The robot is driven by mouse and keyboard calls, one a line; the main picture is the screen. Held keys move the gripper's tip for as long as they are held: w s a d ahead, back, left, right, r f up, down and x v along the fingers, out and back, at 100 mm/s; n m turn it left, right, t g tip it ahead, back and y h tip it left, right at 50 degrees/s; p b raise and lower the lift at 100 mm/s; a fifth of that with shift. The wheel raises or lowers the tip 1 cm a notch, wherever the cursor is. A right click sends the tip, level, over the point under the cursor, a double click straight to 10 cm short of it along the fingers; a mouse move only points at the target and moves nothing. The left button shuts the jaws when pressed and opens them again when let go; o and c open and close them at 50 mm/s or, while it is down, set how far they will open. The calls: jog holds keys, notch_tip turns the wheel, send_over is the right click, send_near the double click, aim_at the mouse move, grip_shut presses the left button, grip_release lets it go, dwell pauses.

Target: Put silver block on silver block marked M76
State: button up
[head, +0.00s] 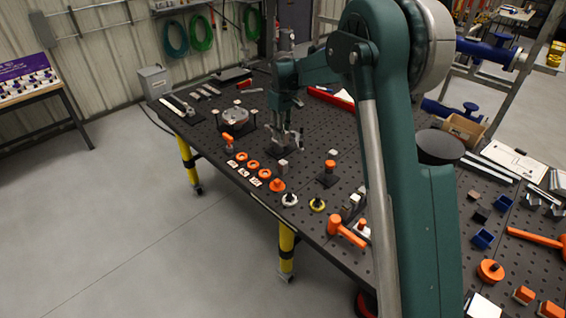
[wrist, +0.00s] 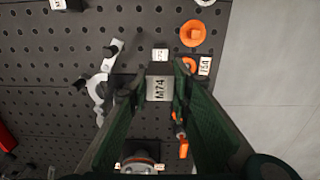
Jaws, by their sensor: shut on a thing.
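My gripper (wrist: 158,82) is shut on a silver block marked M74 (wrist: 160,90), which sits between the fingertips in the wrist view. In the head view my gripper (head: 285,140) is low over the perforated dark table, and the held block is hard to make out. Another silver block (head: 283,166) stands on the table just in front of my gripper. It also shows just beyond the held block in the wrist view (wrist: 160,54), apart from it in the picture. Its mark is too small to read surely.
A grey clamp-like part (wrist: 99,85) lies left of the fingers in the wrist view. An orange knob (wrist: 194,33) and a white label plate (wrist: 204,66) are to the right. An orange-topped part on a black base (head: 328,172) stands nearby. The table's edge runs along these parts.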

dwell(0.4)
send_over(283, 162)
jog(key=shift+f, duration=3.1)
jog(key=shift+f+p, duration=0.3)
jog(key=shift+f, duration=1.55)
jog(key=shift+f, duration=0.2)
jog(key=o, duration=1)
jog(key=shift+r, duration=0.2)
notch_tip(283, 162, up, 12)
